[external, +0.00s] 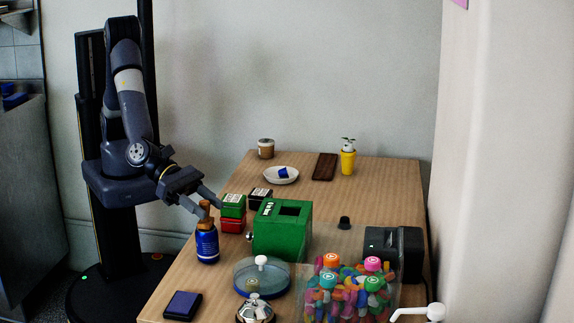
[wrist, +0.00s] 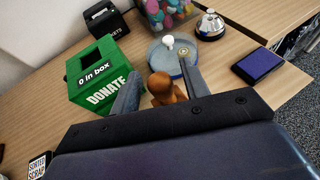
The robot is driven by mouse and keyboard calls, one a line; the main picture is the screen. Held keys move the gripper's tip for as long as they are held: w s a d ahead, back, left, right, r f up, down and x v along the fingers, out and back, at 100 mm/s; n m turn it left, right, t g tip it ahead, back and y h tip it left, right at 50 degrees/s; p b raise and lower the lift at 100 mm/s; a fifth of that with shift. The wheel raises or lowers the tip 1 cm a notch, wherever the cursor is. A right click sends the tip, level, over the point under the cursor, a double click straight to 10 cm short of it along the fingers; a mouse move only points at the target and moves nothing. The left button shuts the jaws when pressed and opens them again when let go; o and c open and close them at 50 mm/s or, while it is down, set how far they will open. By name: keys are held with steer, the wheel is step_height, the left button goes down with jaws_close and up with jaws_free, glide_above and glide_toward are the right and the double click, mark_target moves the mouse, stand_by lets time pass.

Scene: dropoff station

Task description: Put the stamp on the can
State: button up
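The stamp (external: 204,214), with a brown wooden handle, stands upright and appears to rest on top of the blue can (external: 207,244) near the table's left edge. In the wrist view the stamp's handle (wrist: 165,88) shows between my fingers, and the can below it is hidden. My gripper (external: 209,209) reaches down from the upper left with one finger on each side of the handle. The fingers (wrist: 160,84) are spread slightly wider than the handle, so the gripper looks open around it.
A green donate box (external: 280,232) and stacked green and red stamp boxes (external: 232,213) stand close to the right of the can. A glass dish (external: 262,278), a bell (external: 255,309) and a blue ink pad (external: 183,305) are nearer the front. A candy bin (external: 347,288) is further right.

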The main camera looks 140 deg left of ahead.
steer(key=shift+r, duration=0.15)
steer(key=shift+s+d+r, duration=0.1)
steer(key=shift+s, duration=0.05)
steer(key=v, duration=1.1)
steer(key=shift+s+d, duration=0.15)
steer(key=shift+s, duration=0.1)
steer(key=shift+w, duration=0.1)
steer(key=x, duration=1.1)
steer(key=shift+w+a, duration=0.25)
steer(key=shift+w, duration=0.05)
steer(key=shift+w+f, duration=0.1)
steer(key=shift+f, duration=0.35)
steer(key=shift+r, duration=0.35)
